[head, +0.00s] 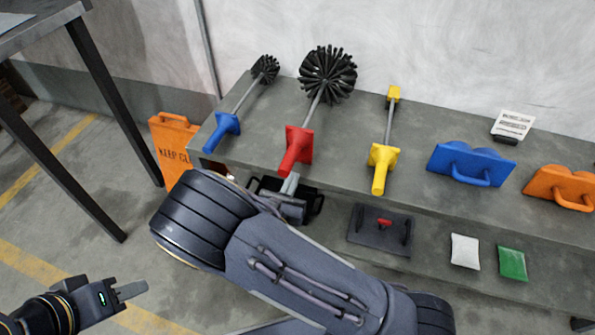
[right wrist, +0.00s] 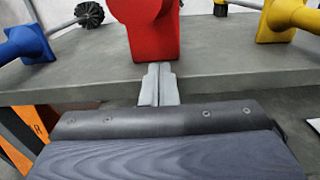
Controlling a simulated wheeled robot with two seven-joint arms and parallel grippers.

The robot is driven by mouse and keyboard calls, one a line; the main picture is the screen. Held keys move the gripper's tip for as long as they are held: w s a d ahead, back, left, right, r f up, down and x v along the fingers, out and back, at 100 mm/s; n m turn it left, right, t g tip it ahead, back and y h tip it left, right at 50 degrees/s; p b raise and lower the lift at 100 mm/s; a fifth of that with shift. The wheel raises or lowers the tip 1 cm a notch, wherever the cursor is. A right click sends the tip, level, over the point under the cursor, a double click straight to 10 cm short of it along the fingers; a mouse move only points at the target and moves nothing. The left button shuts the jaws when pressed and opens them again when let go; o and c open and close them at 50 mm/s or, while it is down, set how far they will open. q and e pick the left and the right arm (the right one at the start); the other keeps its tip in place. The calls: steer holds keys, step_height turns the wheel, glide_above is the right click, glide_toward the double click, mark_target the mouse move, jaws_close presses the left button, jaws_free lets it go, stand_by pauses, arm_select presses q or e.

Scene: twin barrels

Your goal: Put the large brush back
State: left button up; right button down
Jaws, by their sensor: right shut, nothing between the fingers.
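The large brush has a red handle (head: 297,150) with a square guard and a big round black bristle head (head: 328,74). It lies on the grey bench top, bristles toward the wall and handle at the front edge. Its red handle fills the top middle of the right wrist view (right wrist: 150,30). My right gripper (head: 290,184) is shut and empty, just in front of the handle's end; its closed fingers show in the right wrist view (right wrist: 158,84). I cannot tell if they touch the handle. My left gripper (head: 131,290) is low at the left, away from the bench, its jaw gap unclear.
A smaller blue-handled brush (head: 222,131) lies left of it, a yellow-handled tool (head: 383,160) right. Blue (head: 470,164) and orange (head: 562,187) handled blocks sit further right. A lower shelf holds a dark plate (head: 381,230) and white and green packets. An orange sign (head: 172,146) stands left.

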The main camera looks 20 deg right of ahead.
mark_target(301, 160)
steer(key=shift+b+x, duration=0.6)
steer(key=shift+x, duration=1.75)
steer(key=shift+p+x, duration=0.35)
steer(key=shift+x, duration=0.9)
steer(key=shift+s, duration=0.1)
